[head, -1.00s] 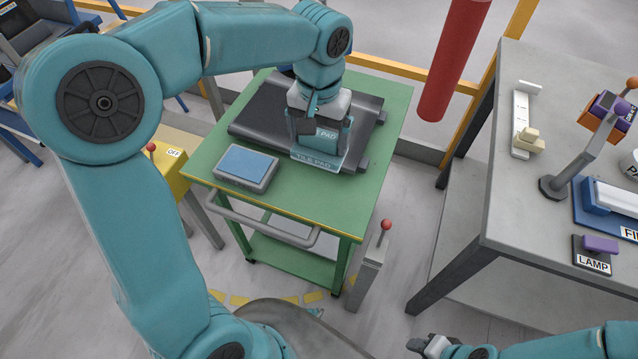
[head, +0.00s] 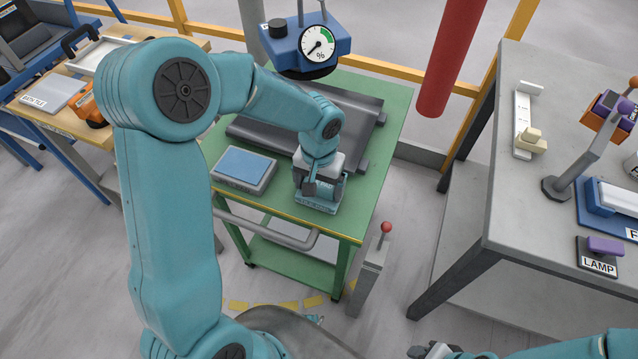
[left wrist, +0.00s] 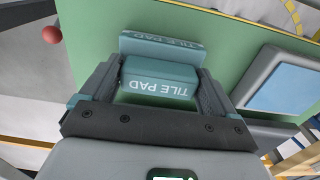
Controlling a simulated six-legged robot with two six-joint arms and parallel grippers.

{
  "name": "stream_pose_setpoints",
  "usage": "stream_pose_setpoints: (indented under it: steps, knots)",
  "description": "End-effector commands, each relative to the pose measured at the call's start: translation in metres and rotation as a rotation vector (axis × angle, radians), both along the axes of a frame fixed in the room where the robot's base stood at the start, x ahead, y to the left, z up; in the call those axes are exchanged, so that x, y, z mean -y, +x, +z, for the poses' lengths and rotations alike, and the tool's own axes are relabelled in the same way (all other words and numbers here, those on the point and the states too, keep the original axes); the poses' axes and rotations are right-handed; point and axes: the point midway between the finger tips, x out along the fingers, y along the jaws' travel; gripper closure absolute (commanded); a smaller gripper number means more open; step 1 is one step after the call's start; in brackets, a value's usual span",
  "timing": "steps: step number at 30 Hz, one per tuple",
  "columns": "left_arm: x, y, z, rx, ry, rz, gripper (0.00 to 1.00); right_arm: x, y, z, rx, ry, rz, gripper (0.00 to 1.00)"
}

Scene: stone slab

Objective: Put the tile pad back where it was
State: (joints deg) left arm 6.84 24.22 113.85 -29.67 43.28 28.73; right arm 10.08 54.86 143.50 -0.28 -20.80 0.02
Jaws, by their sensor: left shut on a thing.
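The teal tile pad (head: 318,208) is at the front part of the green cart top (head: 375,165), in front of the dark metal tray. My left gripper (head: 319,188) is shut on its raised grip. In the left wrist view, the fingers of my left gripper (left wrist: 160,90) clasp the grip of the tile pad (left wrist: 158,85), and the wider base shows beyond it, both lettered TILE PAD. I cannot tell whether the base touches the cart top. My right gripper (head: 430,350) is partly in view at the bottom edge, and its jaw state is unclear.
A grey block with a blue top (head: 245,168) lies left of the pad. The dark metal tray (head: 362,118) lies behind it. A blue gauge (head: 310,47) hangs at the back. A red-knobbed post (head: 372,265) stands by the cart's front right. A grey table (head: 480,180) is at right.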

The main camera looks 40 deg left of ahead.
Motion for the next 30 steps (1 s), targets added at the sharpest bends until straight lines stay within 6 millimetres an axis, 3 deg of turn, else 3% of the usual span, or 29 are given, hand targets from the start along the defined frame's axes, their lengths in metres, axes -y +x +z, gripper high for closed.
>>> stream_pose_setpoints:
  steps: [6,7,8,15,19,30]
  knots:
    - [0.0,0.0,-0.004,0.0,0.0,0.0,0.44,0.0,0.0,-0.005,0.0,0.0,0.0,0.57]
    - [0.0,0.0,-0.004,0.0,0.0,0.0,0.07,0.0,0.0,-0.004,0.0,0.0,0.0,0.57]
    - [0.0,0.0,-0.003,0.0,0.0,0.0,0.0,0.0,0.0,-0.003,0.0,0.0,0.0,0.57]
    - [0.0,0.0,-0.001,0.0,0.0,0.0,0.0,0.0,0.0,-0.002,0.0,0.0,0.0,0.57]
    - [0.0,0.0,0.011,0.002,0.001,0.0,0.0,0.0,0.0,0.002,0.0,0.0,0.0,0.57]
    - [0.0,0.0,0.094,0.003,0.0,0.0,0.0,0.0,0.0,0.009,0.0,0.0,0.0,0.57]
